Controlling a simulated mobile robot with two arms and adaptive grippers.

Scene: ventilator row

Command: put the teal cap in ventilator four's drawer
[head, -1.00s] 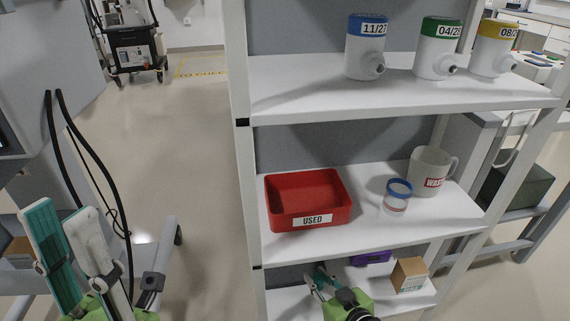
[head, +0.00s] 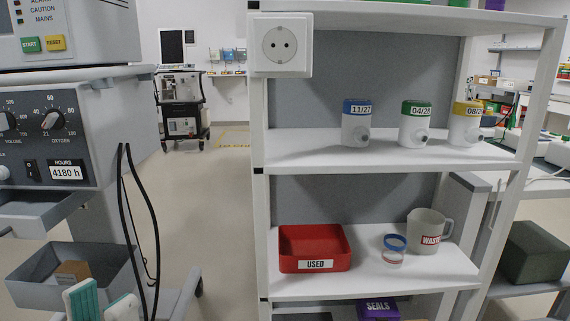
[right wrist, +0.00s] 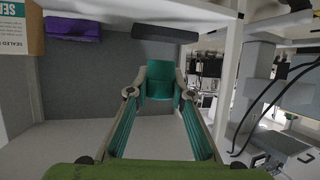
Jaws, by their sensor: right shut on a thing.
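The teal cap (right wrist: 159,82) is between the fingertips of my right gripper (right wrist: 159,95) in the right wrist view, and the gripper is shut on it. The right gripper and the cap are outside the head view. My left gripper (head: 102,298) is at the bottom left of the head view, its two fingers apart and empty. A ventilator (head: 60,120) reading 4180 h stands at the left; its number does not show. Below it an open grey drawer or bin (head: 105,262) holds a small cardboard box (head: 73,271).
A purple SEALS box (head: 378,308) is lower. Black hoses (head: 140,220) hang beside the ventilator. Another ventilator (head: 181,95) stands behind.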

